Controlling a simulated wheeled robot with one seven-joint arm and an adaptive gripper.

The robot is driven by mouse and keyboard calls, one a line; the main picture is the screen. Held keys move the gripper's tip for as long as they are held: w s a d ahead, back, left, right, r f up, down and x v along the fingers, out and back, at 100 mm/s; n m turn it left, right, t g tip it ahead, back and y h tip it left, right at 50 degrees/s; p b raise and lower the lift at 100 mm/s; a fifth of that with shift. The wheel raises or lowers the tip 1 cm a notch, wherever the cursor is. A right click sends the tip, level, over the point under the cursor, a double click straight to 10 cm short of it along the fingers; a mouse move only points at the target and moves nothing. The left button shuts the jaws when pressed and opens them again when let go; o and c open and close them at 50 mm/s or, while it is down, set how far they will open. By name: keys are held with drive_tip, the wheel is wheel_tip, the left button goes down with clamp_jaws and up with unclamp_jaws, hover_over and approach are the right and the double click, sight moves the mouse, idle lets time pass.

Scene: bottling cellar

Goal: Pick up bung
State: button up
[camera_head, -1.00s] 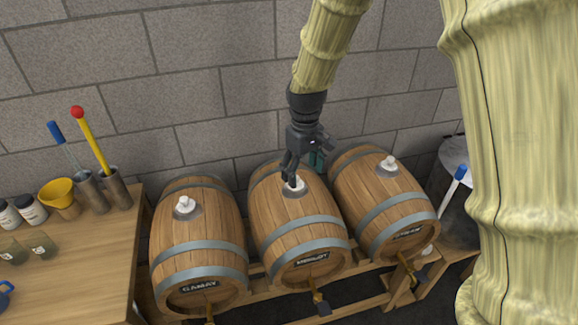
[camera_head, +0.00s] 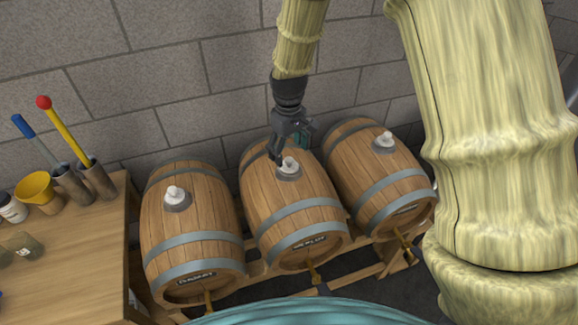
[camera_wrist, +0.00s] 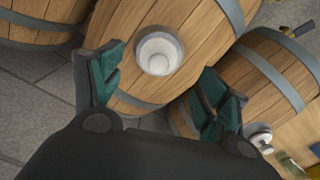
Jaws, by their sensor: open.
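Three wooden barrels lie side by side, each with a white bung on top. The middle barrel (camera_head: 297,205) is labelled Merlot. Its bung (camera_head: 289,164) sits in a grey ring, and in the wrist view the bung (camera_wrist: 159,54) shows between and beyond the fingertips. My gripper (camera_head: 280,160) is open beside this bung at its upper left, holding nothing. In the wrist view its green-padded fingers (camera_wrist: 163,80) are spread apart. The Gamay barrel (camera_head: 192,235) on the left has its bung (camera_head: 174,193); the right barrel (camera_head: 380,185) has its bung (camera_head: 385,139).
A wooden table (camera_head: 95,250) at left holds a yellow funnel (camera_head: 36,188), jars and metal cups with a red-tipped yellow rod (camera_head: 68,135) and a blue-handled tool. A grey block wall (camera_head: 190,80) stands close behind the barrels. Taps stick out at the front.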

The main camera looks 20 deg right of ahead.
sight(289, 159)
drive_tip(key=shift+w+f, duration=0.35)
drive_tip(key=shift+w, duration=0.05)
drive_tip(key=shift+f+p, duration=0.1)
drive_tip(key=shift+p, duration=0.25)
drive_tip(key=shift+s+f+p, duration=0.4)
drive_tip(key=shift+s+p, duration=0.15)
drive_tip(key=shift+s, duration=0.05)
drive_tip(key=shift+s+d+f, duration=0.1)
drive_tip(key=shift+f, duration=0.15)
drive_tip(key=f, duration=0.1)
drive_tip(key=w+f+p, duration=0.1)
drive_tip(key=shift+f, duration=0.4)
drive_tip(key=shift+s+f, duration=0.1)
drive_tip(key=shift+s, duration=0.2)
drive_tip(key=shift+w, duration=0.15)
drive_tip(key=c, duration=1.1)
